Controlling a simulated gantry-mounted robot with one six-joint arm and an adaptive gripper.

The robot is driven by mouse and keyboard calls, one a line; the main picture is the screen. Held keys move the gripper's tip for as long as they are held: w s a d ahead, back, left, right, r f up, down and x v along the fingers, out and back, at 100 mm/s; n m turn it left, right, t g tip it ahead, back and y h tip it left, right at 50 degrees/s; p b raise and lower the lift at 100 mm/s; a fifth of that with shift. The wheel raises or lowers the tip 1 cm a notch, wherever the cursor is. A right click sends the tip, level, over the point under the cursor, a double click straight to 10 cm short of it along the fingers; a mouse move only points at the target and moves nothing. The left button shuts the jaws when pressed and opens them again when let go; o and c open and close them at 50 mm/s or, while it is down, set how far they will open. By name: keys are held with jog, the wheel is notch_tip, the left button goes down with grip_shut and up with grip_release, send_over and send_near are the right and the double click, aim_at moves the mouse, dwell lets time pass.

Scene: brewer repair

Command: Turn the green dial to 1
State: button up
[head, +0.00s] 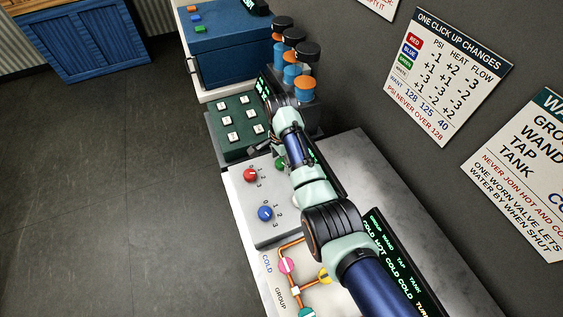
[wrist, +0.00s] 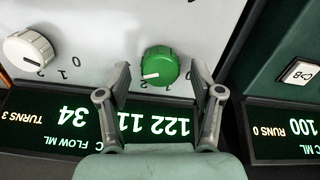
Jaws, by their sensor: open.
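The green dial (wrist: 159,66) is a round knob with a white pointer on a light grey panel, seen upside down in the wrist view. Its pointer is at the knob's lower left in the picture. A 1 shows below the knob and a 0 to its lower right; the mark nearest the pointer is hard to read. My gripper (wrist: 160,73) is open and empty, with one finger to either side of the dial and visible gaps between. In the head view the green dial (head: 280,164) is partly hidden by my arm.
A white dial (wrist: 29,50) is beside the green one. A red dial (head: 250,175) and a blue dial (head: 265,213) share the panel. A lit display (wrist: 155,122) runs under my fingers. A green button panel (head: 238,122) adjoins, with canisters (head: 283,50) behind.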

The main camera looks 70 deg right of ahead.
jog(key=shift+f, duration=0.4)
jog(key=c, duration=1.1)
jog(key=shift+c, duration=0.2)
